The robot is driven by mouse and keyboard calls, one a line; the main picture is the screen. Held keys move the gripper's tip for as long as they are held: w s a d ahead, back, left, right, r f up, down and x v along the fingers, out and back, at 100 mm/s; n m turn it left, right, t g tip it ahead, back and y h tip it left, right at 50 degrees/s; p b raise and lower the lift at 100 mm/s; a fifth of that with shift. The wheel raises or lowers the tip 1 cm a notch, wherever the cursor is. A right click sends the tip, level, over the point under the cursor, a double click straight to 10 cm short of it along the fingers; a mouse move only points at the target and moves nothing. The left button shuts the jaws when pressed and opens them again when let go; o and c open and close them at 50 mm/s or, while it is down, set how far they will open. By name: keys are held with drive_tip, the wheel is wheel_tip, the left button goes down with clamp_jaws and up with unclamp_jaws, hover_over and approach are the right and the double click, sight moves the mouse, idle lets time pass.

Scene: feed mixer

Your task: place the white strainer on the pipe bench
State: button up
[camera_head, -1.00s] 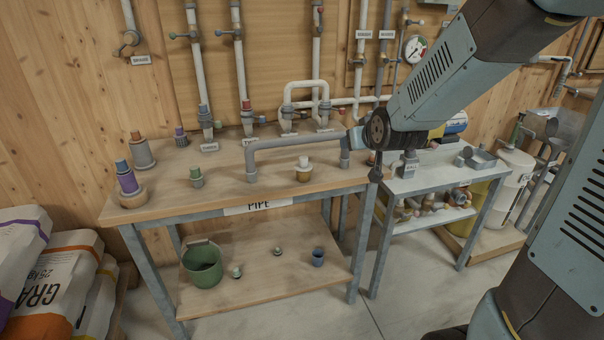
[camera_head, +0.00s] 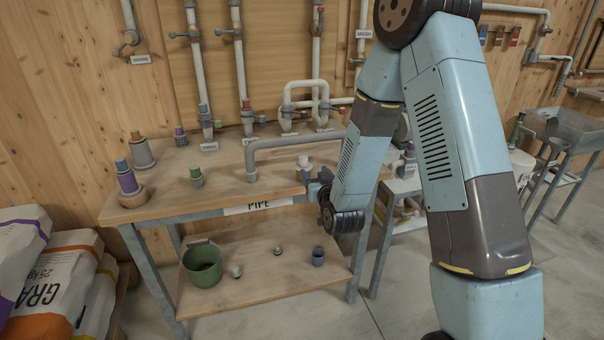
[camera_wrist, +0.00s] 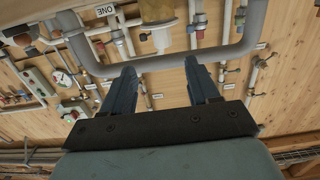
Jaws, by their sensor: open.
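A white-topped fitting with a brass-coloured body, which looks like the white strainer (camera_head: 304,161), stands on the pipe bench (camera_head: 225,166). In the wrist view, which is upside down, its white part (camera_wrist: 161,40) and brass body show at the top middle. My gripper (camera_wrist: 159,66) is open and empty, with the fitting beyond and between the lines of its fingers. In the head view my gripper (camera_head: 308,180) is at the bench's front edge, just in front of the fitting, and partly hides its lower part.
A grey bent pipe (camera_head: 285,142) arches over the bench behind the fitting. Coloured fittings (camera_head: 127,180) stand at the left end. A green bucket (camera_head: 203,265) and small parts are on the lower shelf. Wall pipes rise behind. My arm hides much of the side table (camera_head: 402,184).

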sight(302, 156)
drive_tip(key=shift+t, duration=0.3)
drive_tip(key=x, duration=0.9)
drive_tip(key=f+x, duration=0.1)
drive_tip(key=x, duration=0.3)
drive_tip(key=shift+w+a+f, duration=0.1)
drive_tip(key=shift+w+a, duration=0.15)
drive_tip(key=shift+a, duration=0.1)
clamp_jaws()
